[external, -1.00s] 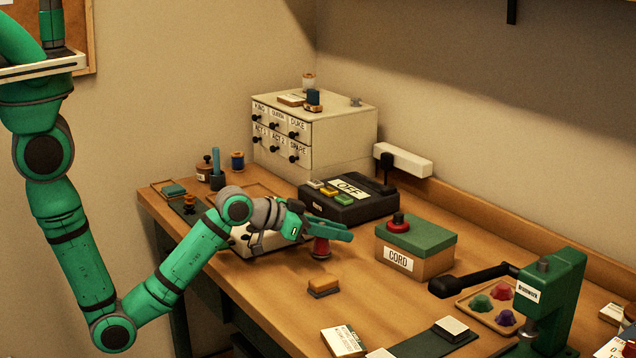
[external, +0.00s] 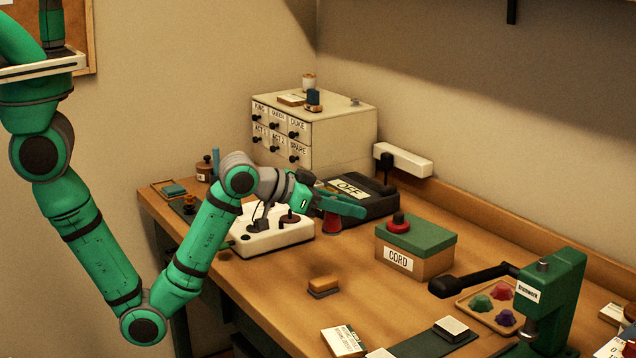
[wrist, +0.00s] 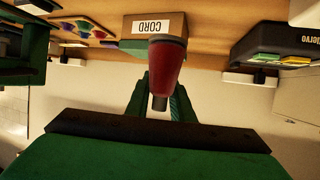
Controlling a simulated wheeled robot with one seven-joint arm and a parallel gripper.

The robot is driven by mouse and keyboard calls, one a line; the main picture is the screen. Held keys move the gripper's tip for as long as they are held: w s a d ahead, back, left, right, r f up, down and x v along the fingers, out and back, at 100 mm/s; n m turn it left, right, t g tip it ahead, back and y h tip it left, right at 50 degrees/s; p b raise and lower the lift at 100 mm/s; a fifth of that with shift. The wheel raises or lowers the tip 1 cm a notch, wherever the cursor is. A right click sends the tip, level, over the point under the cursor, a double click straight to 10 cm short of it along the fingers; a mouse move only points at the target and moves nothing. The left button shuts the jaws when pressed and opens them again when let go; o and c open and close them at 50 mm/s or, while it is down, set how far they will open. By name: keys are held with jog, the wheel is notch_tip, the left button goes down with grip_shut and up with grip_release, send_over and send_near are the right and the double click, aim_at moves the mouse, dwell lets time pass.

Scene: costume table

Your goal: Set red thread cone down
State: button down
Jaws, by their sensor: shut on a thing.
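The red thread cone (external: 332,224) is between the fingers of my gripper (external: 340,206), which is shut on it. In the external view the cone hangs just below the green fingers, in front of the black box marked OFF; its gap to the table is hard to judge. In the wrist view the red cone (wrist: 166,68) shows in the middle with its narrow grey end toward my palm. My gripper (wrist: 160,100) has a green finger partly hidden behind the cone.
A white device (external: 272,238) with dark fittings stands left of the cone. The black OFF box (external: 375,207) is behind it, and the green-lidded CORD box (external: 415,250) is to its right. A small brown-topped block (external: 323,287) lies in front. Bare table lies between them.

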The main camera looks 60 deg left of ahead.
jog(key=s+d+r, duration=0.3)
jog(key=s+d, duration=0.5)
jog(key=d, duration=0.4)
jog(key=shift+t, duration=0.3)
jog(key=w+d+f, duration=0.2)
jog(key=w+f, duration=0.1)
jog(key=w, duration=0.1)
jog(key=w+d+f, duration=0.2)
jog(key=w+f, duration=0.1)
jog(key=w, duration=0.1)
jog(key=w+d+f, duration=0.2)
jog(key=w+f, duration=0.1)
jog(key=w, duration=0.1)
jog(key=shift+d+f, duration=0.15)
jog(key=shift+f, duration=0.15)
jog(key=shift+w+d+f, duration=0.1)
jog(key=shift+w+f, duration=0.05)
jog(key=shift+f, duration=1.75)
jog(key=shift+f, duration=0.1)
jog(key=c, duration=1.5)
grip_release()
jog(key=shift+c, duration=0.2)
